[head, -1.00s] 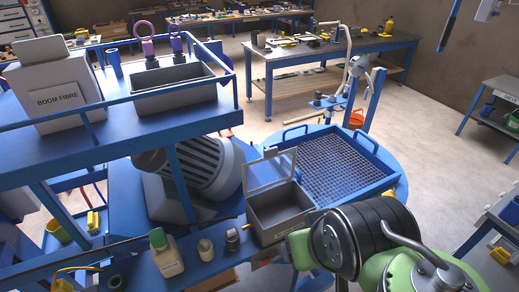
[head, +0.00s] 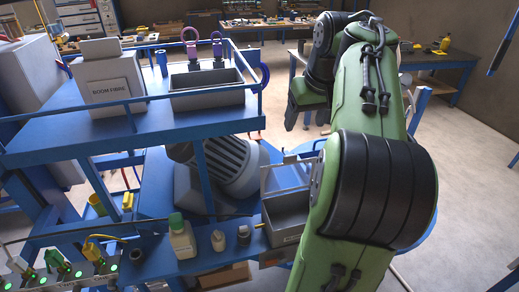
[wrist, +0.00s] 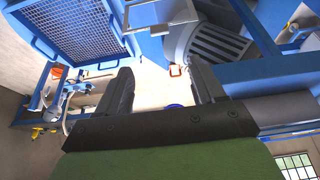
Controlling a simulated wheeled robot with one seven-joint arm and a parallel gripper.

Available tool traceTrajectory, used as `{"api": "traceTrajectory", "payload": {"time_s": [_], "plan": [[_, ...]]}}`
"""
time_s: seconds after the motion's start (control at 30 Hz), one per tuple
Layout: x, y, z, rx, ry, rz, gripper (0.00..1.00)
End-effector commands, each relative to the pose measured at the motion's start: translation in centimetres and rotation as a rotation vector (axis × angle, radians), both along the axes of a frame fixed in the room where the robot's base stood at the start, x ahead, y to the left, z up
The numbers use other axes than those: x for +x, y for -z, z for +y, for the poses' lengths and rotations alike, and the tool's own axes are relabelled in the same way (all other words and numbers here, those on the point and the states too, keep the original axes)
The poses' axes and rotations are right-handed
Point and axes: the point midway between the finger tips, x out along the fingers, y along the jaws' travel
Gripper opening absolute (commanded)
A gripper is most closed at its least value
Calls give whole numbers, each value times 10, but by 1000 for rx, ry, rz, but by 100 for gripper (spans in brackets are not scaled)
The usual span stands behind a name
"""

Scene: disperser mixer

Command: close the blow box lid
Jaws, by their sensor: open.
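The blow box (head: 288,217) is a small grey open-topped box on the blue bench, partly hidden behind my arm in the head view. Its pale lid (head: 284,178) stands raised at the back of the box. A pale panel, which looks like the lid (wrist: 165,14), shows at the top of the wrist view. My gripper (wrist: 163,82) is open and empty, with its two dark fingers apart. In the head view my gripper (head: 307,118) is above and beyond the box, apart from the lid.
A white bottle with a green cap (head: 182,238) and small jars stand left of the box. A ribbed grey motor (head: 232,168) is behind them. The blue shelf (head: 125,122) overhangs at left. A mesh tray (wrist: 72,28) shows in the wrist view.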

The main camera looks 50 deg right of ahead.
Motion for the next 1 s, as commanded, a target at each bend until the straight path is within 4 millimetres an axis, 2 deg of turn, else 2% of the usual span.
{"api": "traceTrajectory", "payload": {"time_s": [0.07,0.17,0.63,0.8,1.0], "plan": [[-1,4,-3,2,3,-3,68],[5,19,-5,4,0,-2,68],[42,125,-27,3,1,0,68],[49,143,-32,2,2,-1,68],[50,146,-33,0,3,-1,68]]}}
